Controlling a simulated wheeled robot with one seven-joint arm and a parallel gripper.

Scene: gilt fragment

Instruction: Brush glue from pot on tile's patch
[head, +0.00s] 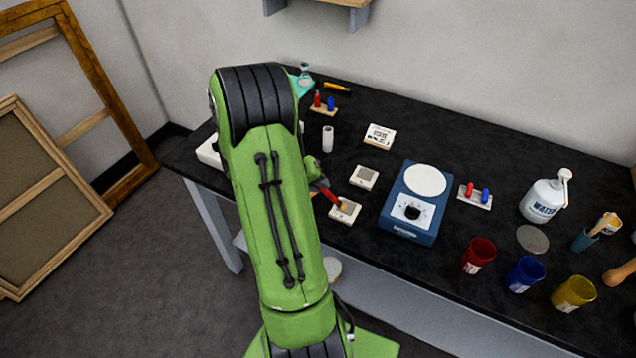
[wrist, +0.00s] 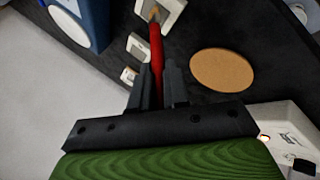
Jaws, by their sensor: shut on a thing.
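My gripper (wrist: 160,93) is shut on a red-handled brush (wrist: 156,48); in the head view, my arm hides most of the gripper. The brush (head: 331,196) points down, its tan tip over a small white tile (head: 337,216) near the table's front edge. That tile also shows at the top of the wrist view (wrist: 178,10). I cannot tell whether the tip touches it. I cannot make out a glue pot for certain.
A blue device with a white round plate (head: 425,180) stands right of the tiles. A cork disc (wrist: 225,70) lies beside the gripper. Red (head: 479,255), blue and yellow cups stand at right.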

